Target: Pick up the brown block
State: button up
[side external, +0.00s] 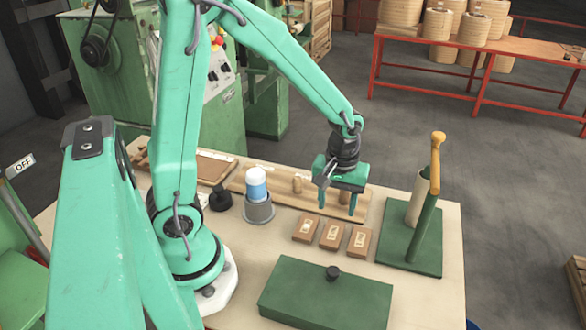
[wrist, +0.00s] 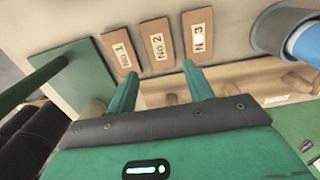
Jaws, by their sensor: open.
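Three flat brown blocks lie in a row on the table, each with a pale label. In the wrist view the labels mark block No 1 (wrist: 121,52), block No 2 (wrist: 158,47) and block N 3 (wrist: 198,38). They also show in the side external view as a left block (side external: 306,228), a middle block (side external: 332,235) and a right block (side external: 359,241). My gripper (side external: 337,207) is open and empty, pointing down just behind the row. Its two green fingers also show in the wrist view (wrist: 160,76), with their tips short of the blocks.
A green stand (side external: 420,250) with a yellow-handled post is to the right. A grey cup (side external: 259,210) with a blue and white bottle (side external: 257,185) is to the left. A green box (side external: 325,295) lies in front. A wooden rack (side external: 287,198) with pegs is behind the blocks.

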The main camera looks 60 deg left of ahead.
aim_at(333, 231)
jog(key=shift+f, duration=0.1)
jog(key=shift+f, duration=1.2)
jog(key=shift+f, duration=0.15)
jog(key=shift+s+d+f, duration=0.1)
jog(key=shift+f, duration=2.4)
jog(key=shift+c, duration=0.4)
jog(key=c, duration=0.7)
